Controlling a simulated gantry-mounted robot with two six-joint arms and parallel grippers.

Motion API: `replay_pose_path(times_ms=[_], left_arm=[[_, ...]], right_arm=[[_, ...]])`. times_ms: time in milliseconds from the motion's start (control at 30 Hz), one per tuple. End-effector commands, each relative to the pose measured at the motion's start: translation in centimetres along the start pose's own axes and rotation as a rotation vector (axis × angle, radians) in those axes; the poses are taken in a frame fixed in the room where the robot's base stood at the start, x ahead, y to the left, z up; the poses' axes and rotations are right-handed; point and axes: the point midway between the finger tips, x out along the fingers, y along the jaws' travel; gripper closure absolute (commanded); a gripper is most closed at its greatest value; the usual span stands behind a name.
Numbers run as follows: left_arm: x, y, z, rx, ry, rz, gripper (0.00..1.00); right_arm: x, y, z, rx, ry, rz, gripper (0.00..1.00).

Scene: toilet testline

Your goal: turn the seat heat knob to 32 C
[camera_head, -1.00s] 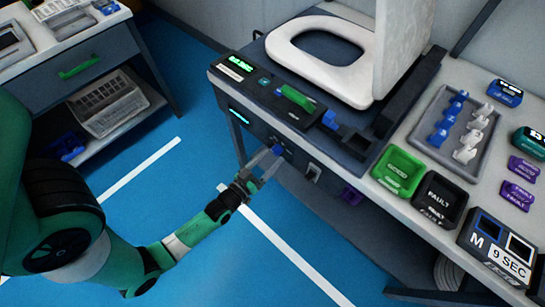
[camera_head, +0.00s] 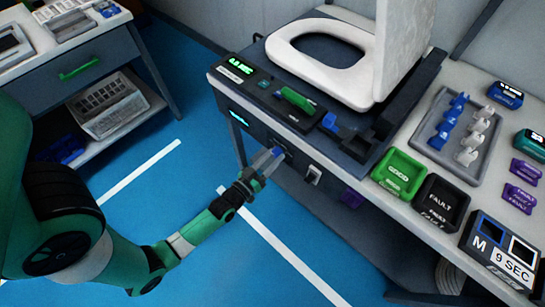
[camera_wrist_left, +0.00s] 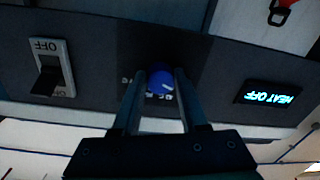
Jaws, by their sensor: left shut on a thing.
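The seat heat knob (camera_wrist_left: 160,81) is a small blue knob with a pale mark, on the dark front panel below the test bench top. The knob also shows in the head view (camera_head: 277,152), at the tip of my left gripper (camera_head: 268,160). In the left wrist view my left gripper (camera_wrist_left: 158,88) has its two fingers shut on the knob, one on each side. The heat display (camera_wrist_left: 268,97) beside the knob reads HEAT OFF, upside down in that view. The scale around the knob is mostly hidden by the fingers. My right gripper is not in view.
A rocker switch (camera_wrist_left: 50,72) marked OFF is on the same panel. Above stand the toilet seat (camera_head: 320,55), a green bin (camera_head: 400,172) and a black FAULT bin (camera_head: 441,203). The blue floor in front of the panel is open.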

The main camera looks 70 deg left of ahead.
Motion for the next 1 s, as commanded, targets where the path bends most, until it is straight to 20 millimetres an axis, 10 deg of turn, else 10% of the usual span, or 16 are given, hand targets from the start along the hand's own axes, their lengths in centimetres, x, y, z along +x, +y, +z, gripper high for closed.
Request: replay_pose_path(times_ms=[1000], left_arm=[[-0.01, -0.30, 0.03, 0.615, 0.023, 0.006, 1.00]], right_arm=[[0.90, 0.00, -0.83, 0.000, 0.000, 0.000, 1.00]])
